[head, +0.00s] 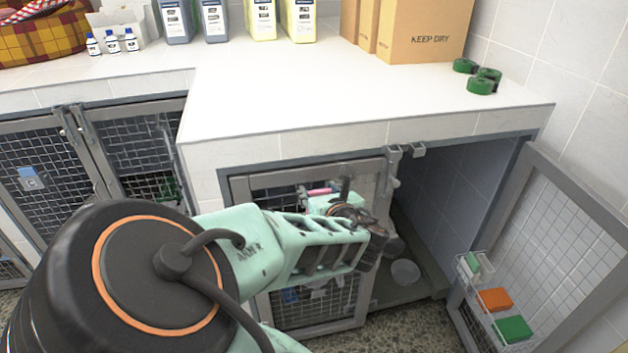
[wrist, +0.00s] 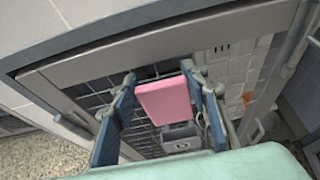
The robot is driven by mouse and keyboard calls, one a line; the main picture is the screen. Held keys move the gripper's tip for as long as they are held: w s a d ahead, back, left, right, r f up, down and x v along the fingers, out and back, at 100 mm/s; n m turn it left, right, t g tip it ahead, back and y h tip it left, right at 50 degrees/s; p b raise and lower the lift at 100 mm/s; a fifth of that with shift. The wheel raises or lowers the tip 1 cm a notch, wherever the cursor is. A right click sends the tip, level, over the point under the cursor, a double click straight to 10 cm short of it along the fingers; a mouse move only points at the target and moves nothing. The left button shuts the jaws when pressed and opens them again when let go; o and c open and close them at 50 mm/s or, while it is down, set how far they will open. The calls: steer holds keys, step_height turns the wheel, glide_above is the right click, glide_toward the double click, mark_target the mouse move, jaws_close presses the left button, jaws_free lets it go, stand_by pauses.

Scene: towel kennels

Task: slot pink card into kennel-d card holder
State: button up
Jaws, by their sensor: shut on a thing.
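The pink card (wrist: 165,100) is between the two dark blue fingers of my gripper (wrist: 160,76) in the wrist view, in front of a wire-mesh kennel door. In the head view only a small pink strip of it (head: 319,191) shows past my gripper. My gripper is shut on the card. A grey card holder (wrist: 181,143) with a small mark on its front shows on the mesh just below the card in the wrist view. The mark is too small to read, and I cannot tell whether the card touches the holder.
The kennel door (head: 345,312) behind my gripper is closed. The door at right (head: 575,235) stands open, with a rack (head: 478,300) of coloured blocks. A metal bowl (head: 405,271) sits in the open kennel. Green rolls (head: 480,86) and cardboard boxes (head: 430,28) stand on the white counter (head: 330,90).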

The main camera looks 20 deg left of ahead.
steer(key=shift+w+a, duration=0.25)
steer(key=shift+w, duration=0.05)
steer(key=shift+f, duration=0.15)
step_height(320, 180, down, 6)
steer(key=b, duration=0.6)
steer(key=shift+f+b, duration=1.75)
steer(key=shift+f, duration=1.1)
stand_by(1.9)
steer(key=o, duration=1.1)
steer(key=shift+s, duration=0.15)
steer(key=v, duration=0.7)
steer(key=shift+s+d+r, duration=0.1)
steer(key=shift+d, duration=0.1)
